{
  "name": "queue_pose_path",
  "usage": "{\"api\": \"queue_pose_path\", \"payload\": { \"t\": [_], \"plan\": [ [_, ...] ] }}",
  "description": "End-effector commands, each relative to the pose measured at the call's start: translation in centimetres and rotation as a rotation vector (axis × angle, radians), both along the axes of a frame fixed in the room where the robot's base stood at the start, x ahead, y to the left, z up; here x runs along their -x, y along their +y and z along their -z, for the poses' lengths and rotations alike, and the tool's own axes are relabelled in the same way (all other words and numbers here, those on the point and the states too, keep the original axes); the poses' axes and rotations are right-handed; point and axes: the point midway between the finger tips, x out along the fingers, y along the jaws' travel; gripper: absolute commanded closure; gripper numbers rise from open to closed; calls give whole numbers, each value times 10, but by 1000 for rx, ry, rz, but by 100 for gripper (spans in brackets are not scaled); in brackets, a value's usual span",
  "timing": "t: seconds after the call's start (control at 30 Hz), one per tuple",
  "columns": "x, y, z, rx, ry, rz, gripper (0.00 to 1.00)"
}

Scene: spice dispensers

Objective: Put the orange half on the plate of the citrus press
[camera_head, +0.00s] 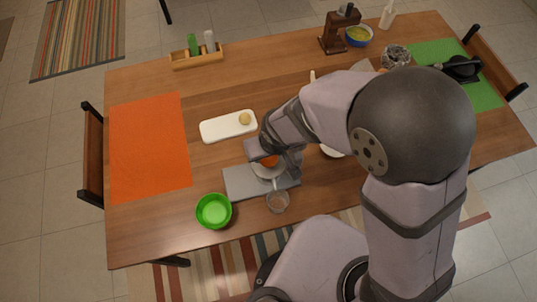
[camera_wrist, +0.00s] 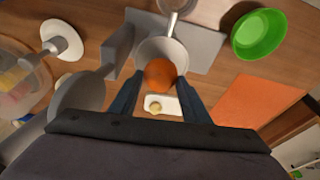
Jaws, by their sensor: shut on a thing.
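My gripper (camera_wrist: 158,100) is shut on the orange half (camera_wrist: 160,74), which sits between the two fingertips in the wrist view. The orange half also shows in the head view as a small orange patch (camera_head: 269,161), partly covered by my arm. The citrus press has a round pale plate (camera_wrist: 160,53) and a grey base (camera_head: 240,182). In the wrist view the orange half overlaps the plate's edge. I cannot tell whether the two touch. A grey lever-like part (camera_wrist: 80,92) stands left of the orange half in the wrist view.
A clear glass (camera_head: 278,202) stands at the press's front edge, and a green bowl (camera_head: 214,210) is left of it. A white board (camera_head: 228,126) with a pale round piece (camera_head: 244,118) lies behind the press. An orange placemat (camera_head: 150,147) lies at the left.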

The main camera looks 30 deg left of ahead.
Motion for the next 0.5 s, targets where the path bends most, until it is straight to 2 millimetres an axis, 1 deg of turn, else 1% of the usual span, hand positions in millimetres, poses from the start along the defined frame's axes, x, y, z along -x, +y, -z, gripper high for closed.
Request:
{"api": "queue_pose_path", "payload": {
  "t": [0.03,0.1,0.2,0.5],
  "plan": [
    [0,-1,9,4,3,1,68],
    [0,-1,17,4,1,0,68],
    [0,0,24,2,1,0,68],
    [0,0,26,0,0,1,68]
  ]
}}
